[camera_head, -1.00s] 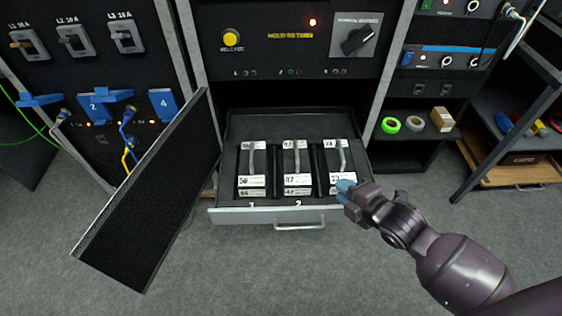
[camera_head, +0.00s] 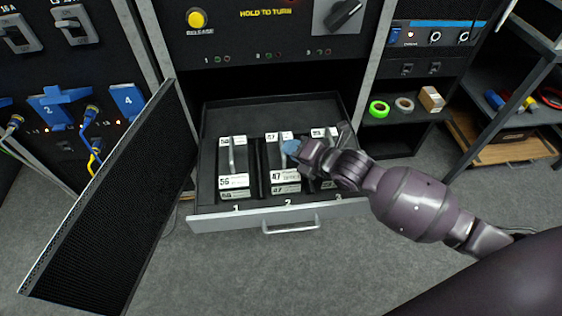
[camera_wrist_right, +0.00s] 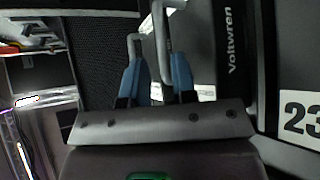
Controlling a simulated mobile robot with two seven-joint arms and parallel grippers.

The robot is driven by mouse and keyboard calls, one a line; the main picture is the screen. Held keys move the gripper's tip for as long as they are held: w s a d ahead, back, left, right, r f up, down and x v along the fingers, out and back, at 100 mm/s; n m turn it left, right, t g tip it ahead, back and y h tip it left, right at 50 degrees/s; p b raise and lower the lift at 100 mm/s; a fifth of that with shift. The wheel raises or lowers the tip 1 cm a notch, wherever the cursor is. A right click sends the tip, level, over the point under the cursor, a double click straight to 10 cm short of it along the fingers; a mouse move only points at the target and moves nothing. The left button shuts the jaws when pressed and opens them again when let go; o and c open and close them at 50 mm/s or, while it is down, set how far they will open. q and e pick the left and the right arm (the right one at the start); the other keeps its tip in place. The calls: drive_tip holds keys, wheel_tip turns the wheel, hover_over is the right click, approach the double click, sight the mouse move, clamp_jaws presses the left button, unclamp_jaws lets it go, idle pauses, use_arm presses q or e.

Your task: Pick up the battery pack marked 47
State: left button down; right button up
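The battery pack marked 47 (camera_head: 284,178) stands in the middle slot, numbered 2, of an open drawer (camera_head: 250,216). It has white labels and a grey bar handle, partly hidden by my right gripper (camera_head: 290,148). That gripper has blue fingertips and is at the pack's handle. In the right wrist view the gripper (camera_wrist_right: 155,82) has its fingers spread, with a grey handle (camera_wrist_right: 162,45) showing between and beyond them. I cannot tell whether the fingers touch it. My left gripper is not in view.
Pack 56 (camera_head: 234,181) stands in slot 1 on the left. Pack 23 (camera_head: 319,133) is in slot 3, partly hidden by my arm; its label also shows in the wrist view (camera_wrist_right: 300,115). An open mesh door (camera_head: 105,200) stands left of the drawer. A shelf with tape rolls (camera_head: 379,108) is at right.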

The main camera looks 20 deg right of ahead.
sight(282, 144)
drive_tip(key=shift+w+a+f, duration=0.15)
drive_tip(key=shift+w+f, duration=0.2)
drive_tip(key=b+x, duration=0.1)
drive_tip(key=x, duration=0.2)
drive_tip(key=shift+w+f+b, duration=0.15)
drive_tip(key=shift+f+b, duration=0.05)
drive_tip(key=shift+b, duration=0.2)
drive_tip(key=shift+w, duration=0.4)
drive_tip(key=shift+r, duration=0.15)
clamp_jaws()
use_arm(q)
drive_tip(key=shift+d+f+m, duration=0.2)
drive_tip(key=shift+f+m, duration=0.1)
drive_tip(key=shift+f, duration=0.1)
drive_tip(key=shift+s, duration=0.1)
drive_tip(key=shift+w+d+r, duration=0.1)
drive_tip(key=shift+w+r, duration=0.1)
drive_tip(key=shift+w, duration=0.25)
